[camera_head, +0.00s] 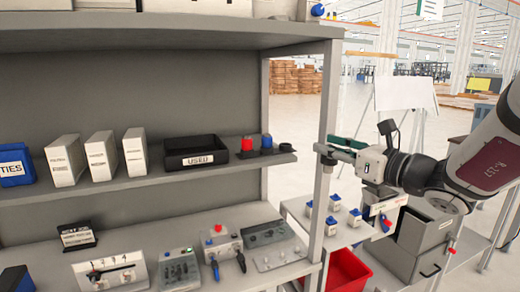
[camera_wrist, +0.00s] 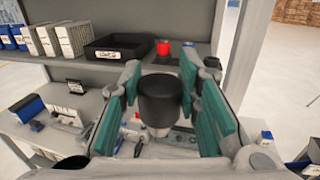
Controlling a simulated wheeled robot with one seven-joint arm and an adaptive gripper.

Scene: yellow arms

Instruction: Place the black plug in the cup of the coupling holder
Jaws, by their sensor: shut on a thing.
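The black plug (camera_wrist: 160,97) is between the teal fingers of my gripper (camera_wrist: 161,75) in the wrist view, its dark round end facing the camera and a metallic part below it. My gripper (camera_head: 328,154) is shut on it, beside the shelf's front post in the head view. On the right of the middle shelf stands what looks like the coupling holder (camera_head: 266,152), with a red piece (camera_head: 247,144), a blue piece (camera_head: 267,141) and a dark round part (camera_head: 285,147), possibly its cup. My gripper is right of it and apart. The cup's inside is hidden.
The shelf post (camera_head: 327,130) stands between my gripper and the middle shelf in the head view. A black bin (camera_head: 190,163) labelled USED lies left of the holder, with white boxes (camera_head: 101,157) further left. Switch boxes (camera_head: 180,269) cover the lower bench.

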